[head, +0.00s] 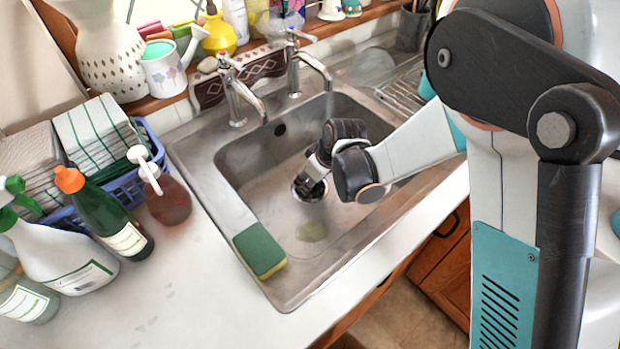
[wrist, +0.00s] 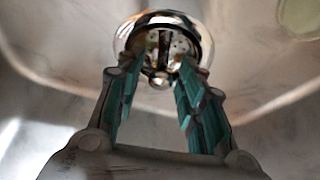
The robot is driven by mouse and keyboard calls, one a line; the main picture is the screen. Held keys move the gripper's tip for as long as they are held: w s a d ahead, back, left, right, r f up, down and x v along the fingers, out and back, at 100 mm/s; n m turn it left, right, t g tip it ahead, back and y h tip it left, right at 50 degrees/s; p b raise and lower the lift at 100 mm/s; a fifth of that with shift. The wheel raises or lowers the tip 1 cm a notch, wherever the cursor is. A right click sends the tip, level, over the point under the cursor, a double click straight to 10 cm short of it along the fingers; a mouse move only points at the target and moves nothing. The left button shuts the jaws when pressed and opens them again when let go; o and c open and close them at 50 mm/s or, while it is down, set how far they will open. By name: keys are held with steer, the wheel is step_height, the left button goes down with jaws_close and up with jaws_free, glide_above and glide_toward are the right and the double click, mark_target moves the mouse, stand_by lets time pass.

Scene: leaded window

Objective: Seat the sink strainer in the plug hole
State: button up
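My gripper (head: 311,183) reaches down into the sink basin (head: 262,190), right over the plug hole (head: 313,197). In the wrist view my gripper (wrist: 158,75) has its two teal-padded fingers apart, with a gap between the tips. Just beyond the tips is the shiny round metal of the sink strainer (wrist: 181,44), with small holes and a dark bar, inside a bright chrome rim. A small metal knob shows between the fingers, and I see no finger pressed on it. The fingertips hide part of the strainer, so I cannot tell if it sits flush.
Two taps (head: 236,95) stand behind the basin. A green and yellow sponge (head: 259,250) lies on the front left rim. Bottles (head: 112,222) and a blue basket (head: 125,188) crowd the left counter. A pale green round patch (head: 312,231) lies on the basin floor.

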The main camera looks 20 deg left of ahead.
steer(key=p+v, duration=0.4)
steer(key=v, duration=0.8)
steer(key=shift+r+p, duration=0.15)
steer(key=shift+p, duration=0.15)
